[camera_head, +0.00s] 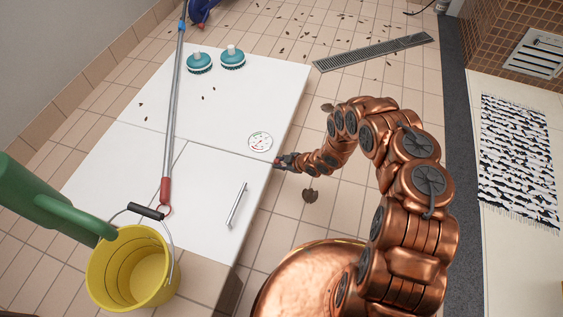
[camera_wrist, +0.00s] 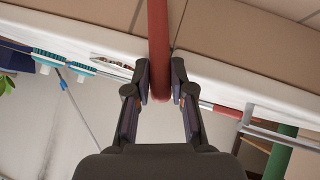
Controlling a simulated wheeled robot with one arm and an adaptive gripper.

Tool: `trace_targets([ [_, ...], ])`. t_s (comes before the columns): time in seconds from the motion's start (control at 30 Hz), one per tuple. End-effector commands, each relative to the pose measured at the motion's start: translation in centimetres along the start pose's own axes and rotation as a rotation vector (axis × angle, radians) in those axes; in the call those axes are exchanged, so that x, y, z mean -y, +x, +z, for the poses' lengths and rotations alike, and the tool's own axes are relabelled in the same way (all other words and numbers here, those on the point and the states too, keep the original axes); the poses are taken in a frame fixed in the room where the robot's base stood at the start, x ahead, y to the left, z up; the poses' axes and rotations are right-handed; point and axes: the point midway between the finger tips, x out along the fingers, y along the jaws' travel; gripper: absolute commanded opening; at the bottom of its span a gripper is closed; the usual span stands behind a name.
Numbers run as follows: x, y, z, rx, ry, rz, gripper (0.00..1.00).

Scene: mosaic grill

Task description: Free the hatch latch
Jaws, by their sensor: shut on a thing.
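My gripper (camera_head: 280,163) is at the right edge of the white hatch top (camera_head: 215,165), close to the seam between its two panels. In the wrist view my gripper (camera_wrist: 160,82) has its two fingers on either side of a red bar (camera_wrist: 158,40), shut on it. The bar looks like the latch handle. In the head view only a small red bit of it shows at the fingertips, so whether the latch is engaged cannot be told. A metal pull handle (camera_head: 236,205) lies on the front panel.
A yellow bucket (camera_head: 130,270) and green watering can (camera_head: 45,200) stand front left. A red-ended pole (camera_head: 176,100) lies across the top. Two teal brushes (camera_head: 216,60) and a round dial (camera_head: 260,142) are on the back panel.

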Motion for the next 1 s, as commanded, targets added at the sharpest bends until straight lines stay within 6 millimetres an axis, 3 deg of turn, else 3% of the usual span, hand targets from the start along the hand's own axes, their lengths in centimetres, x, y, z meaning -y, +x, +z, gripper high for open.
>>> trace_targets([
  [0.13,-0.2,0.1,0.2,0.004,0.006,0.005,0.00],
  [0.17,-0.2,0.1,0.2,0.003,0.005,0.005,0.24],
  [0.4,-0.2,0.0,0.1,0.002,0.003,0.005,0.48],
  [0.77,-0.2,-0.2,0.1,0.002,0.002,0.005,0.48],
  [1.0,-0.3,-2.2,0.2,0.004,0.001,0.004,0.48],
])
